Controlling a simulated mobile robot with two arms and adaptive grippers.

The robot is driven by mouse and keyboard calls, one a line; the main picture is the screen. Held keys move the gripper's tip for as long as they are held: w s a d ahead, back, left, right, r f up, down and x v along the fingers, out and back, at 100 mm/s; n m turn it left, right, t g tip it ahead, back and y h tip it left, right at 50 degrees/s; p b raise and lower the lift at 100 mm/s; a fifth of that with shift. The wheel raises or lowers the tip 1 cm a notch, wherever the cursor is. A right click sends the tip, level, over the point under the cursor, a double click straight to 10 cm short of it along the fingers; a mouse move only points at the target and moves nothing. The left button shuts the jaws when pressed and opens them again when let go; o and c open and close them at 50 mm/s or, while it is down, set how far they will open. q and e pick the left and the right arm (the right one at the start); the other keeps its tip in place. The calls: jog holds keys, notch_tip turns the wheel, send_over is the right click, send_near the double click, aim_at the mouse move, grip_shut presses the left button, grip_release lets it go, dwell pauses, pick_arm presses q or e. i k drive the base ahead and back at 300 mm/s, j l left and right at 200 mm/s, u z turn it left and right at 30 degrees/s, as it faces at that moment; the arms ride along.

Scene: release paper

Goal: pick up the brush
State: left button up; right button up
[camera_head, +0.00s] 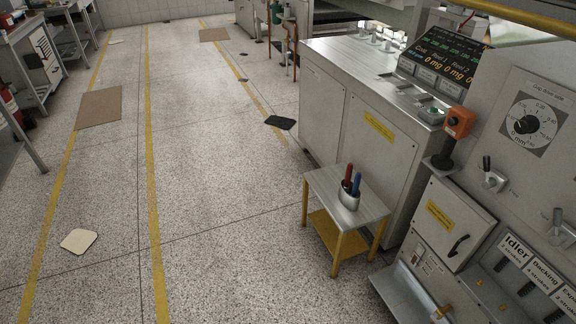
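A metal cup (348,201) stands on the small side table, holding a red handle (348,174) and a blue handle (356,186) upright. Their lower ends are hidden inside the cup, so I cannot tell which one is a brush. The small side table (374,209) has a grey metal top, yellow legs and a yellow lower shelf. Neither of my grippers is in view.
Grey machine cabinets (325,105) stand behind the table, and a control panel (440,225) with a dial stands to its right. Workbenches (30,28) line the left. The speckled floor (215,190) is mostly clear, with a cream sheet (79,241) and brown mats (99,108).

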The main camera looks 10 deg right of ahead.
aim_at(356, 182)
jog(key=i+j, duration=0.15)
jog(key=i, duration=0.6)
jog(key=i+j, duration=0.15)
jog(key=i, duration=0.6)
jog(key=i+z, duration=0.25)
jog(key=z, duration=0.15)
jog(key=i+j+z, duration=0.15)
jog(key=z, duration=0.3)
jog(key=i+j+z, duration=0.25)
jog(key=z, duration=0.15)
jog(key=i+j+z, duration=0.2)
jog(key=z, duration=0.2)
